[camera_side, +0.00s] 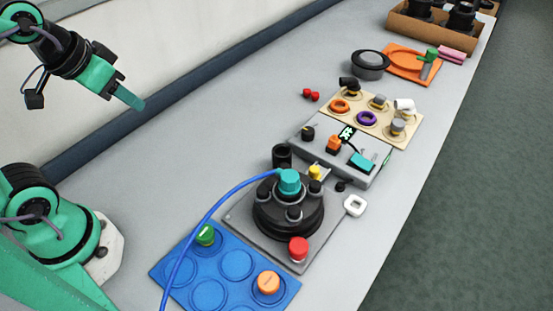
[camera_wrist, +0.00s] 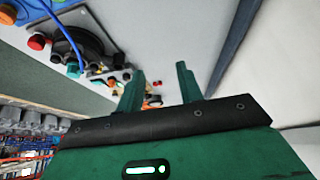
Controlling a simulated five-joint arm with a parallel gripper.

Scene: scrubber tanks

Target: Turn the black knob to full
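A small black knob (camera_side: 308,133) sits at the left end of a grey control panel (camera_side: 349,176) in the side view. An orange knob (camera_side: 333,143) and a teal rocker switch (camera_side: 362,161) share this panel. The pointing direction of the black knob is too small to tell. My gripper (camera_side: 132,98) is raised at the upper left in the side view, well away from the panel. In the wrist view my gripper (camera_wrist: 160,72) has its two green fingers apart with nothing between them. The panel is small and partly hidden behind a finger there.
A round black unit (camera_side: 287,220) with a teal cap and blue hose stands nearer the camera, beside a blue tray (camera_side: 236,263). A beige board (camera_side: 385,127) with rings and fittings lies beyond the panel. The table between my arm and the panel is clear.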

